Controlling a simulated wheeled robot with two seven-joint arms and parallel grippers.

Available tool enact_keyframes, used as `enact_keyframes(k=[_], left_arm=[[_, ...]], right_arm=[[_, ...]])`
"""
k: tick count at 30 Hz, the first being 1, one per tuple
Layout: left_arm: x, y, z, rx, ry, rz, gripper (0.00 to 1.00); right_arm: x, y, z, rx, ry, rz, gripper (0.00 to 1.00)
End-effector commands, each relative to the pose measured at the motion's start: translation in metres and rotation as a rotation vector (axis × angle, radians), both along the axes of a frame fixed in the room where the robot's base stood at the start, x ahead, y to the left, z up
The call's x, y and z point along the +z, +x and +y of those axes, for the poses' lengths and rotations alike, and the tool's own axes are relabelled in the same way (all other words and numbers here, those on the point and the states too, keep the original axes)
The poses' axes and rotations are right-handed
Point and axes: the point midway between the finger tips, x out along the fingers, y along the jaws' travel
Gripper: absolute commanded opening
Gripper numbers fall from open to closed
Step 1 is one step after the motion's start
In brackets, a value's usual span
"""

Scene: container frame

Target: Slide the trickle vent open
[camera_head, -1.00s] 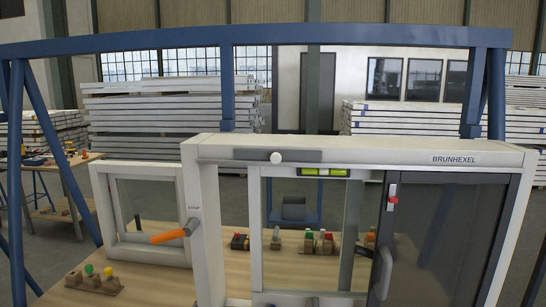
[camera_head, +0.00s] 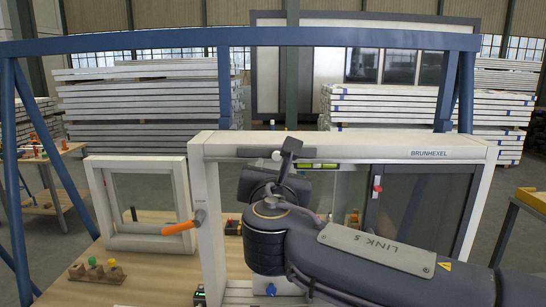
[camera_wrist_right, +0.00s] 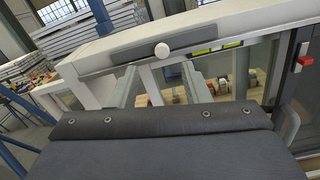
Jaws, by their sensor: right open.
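The trickle vent is a dark grey strip (camera_head: 254,153) with a round white knob (camera_head: 276,156) on the white top rail of the window frame (camera_head: 365,142). My right arm partly covers the strip's right part in the head view. In the right wrist view the strip (camera_wrist_right: 200,36) and knob (camera_wrist_right: 161,49) show clearly. My right gripper (camera_wrist_right: 159,70) is open and empty. Its two pale fingers point towards the rail, and the knob appears between and just beyond their tips, with no visible contact. My left gripper is not in view.
A red catch (camera_head: 376,188) sits on the dark sash (camera_head: 425,200). Coloured plugs (camera_head: 95,272) stand on the wooden bench. Blue rails surround it.

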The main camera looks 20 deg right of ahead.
Motion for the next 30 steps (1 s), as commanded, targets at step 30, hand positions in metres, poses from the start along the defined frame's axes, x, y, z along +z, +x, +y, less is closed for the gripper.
enact_keyframes(k=[30], left_arm=[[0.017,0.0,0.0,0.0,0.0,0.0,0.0]], right_arm=[[-0.002,0.069,-0.022,-0.002,0.006,0.003,0.18]])
